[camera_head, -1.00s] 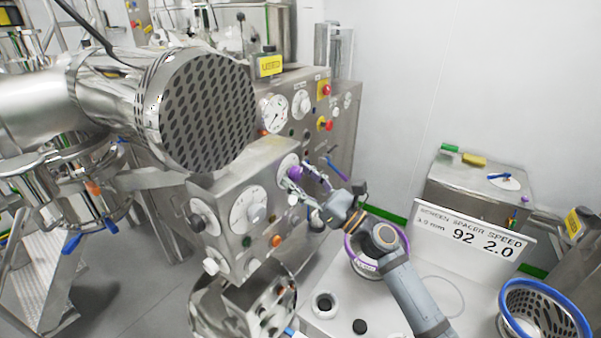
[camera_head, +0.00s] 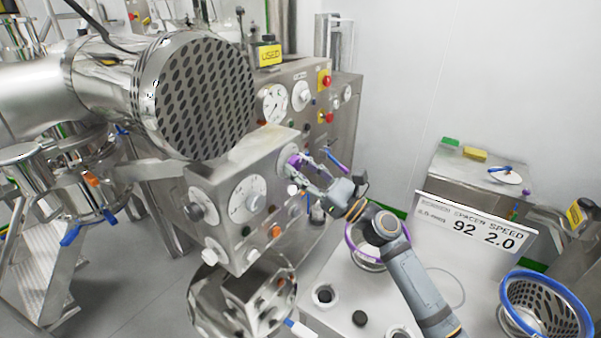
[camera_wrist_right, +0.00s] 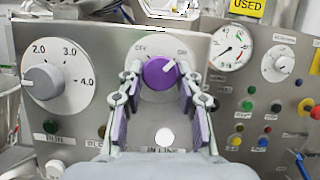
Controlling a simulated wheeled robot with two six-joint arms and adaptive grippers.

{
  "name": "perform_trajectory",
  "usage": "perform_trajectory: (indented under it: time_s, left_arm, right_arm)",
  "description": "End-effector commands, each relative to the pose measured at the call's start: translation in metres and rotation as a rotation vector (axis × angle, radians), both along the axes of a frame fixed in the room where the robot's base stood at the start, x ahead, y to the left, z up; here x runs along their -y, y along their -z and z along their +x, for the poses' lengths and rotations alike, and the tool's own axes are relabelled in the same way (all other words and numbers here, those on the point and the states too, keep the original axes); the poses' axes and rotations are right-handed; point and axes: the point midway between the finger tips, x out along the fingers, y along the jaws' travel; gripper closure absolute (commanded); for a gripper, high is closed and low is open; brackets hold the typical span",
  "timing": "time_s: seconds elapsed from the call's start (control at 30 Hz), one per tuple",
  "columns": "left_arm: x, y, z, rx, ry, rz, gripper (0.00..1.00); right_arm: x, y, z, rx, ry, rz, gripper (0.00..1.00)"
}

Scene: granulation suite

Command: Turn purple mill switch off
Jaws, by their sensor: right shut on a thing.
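The purple mill switch (camera_wrist_right: 161,72) is a round purple knob with a white pointer on a steel panel, between OFF on the left and ON on the right. Its pointer is tilted up and right, toward ON. It shows small in the head view (camera_head: 292,161), partly covered by my fingers. My right gripper (camera_wrist_right: 160,84) has its two fingers with purple pads on either side of the knob and is shut on it. In the head view my right gripper (camera_head: 299,166) reaches the panel from the lower right. My left gripper is not in view.
A large grey dial (camera_wrist_right: 45,82) sits left of the switch. A white button (camera_wrist_right: 165,137) is just below it. A second panel with a gauge (camera_wrist_right: 232,47) and red buttons stands behind to the right. A perforated steel drum (camera_head: 195,95) hangs to the left in the head view.

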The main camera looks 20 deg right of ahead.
Motion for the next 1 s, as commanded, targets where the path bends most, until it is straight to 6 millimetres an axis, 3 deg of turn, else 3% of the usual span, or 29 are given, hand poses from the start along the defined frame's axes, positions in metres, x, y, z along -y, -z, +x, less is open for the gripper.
perform_trajectory:
  time_s: [0.03,0.5,1.0]
  left_arm:
    - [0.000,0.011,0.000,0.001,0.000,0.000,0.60]
    - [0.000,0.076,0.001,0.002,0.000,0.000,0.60]
    - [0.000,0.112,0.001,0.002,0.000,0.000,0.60]
  right_arm:
    - [0.000,0.005,0.000,0.020,0.000,-0.022,0.97]
    - [0.003,0.004,0.002,0.280,0.002,-0.353,0.97]
    - [0.005,-0.003,0.004,0.570,0.000,-0.726,0.97]
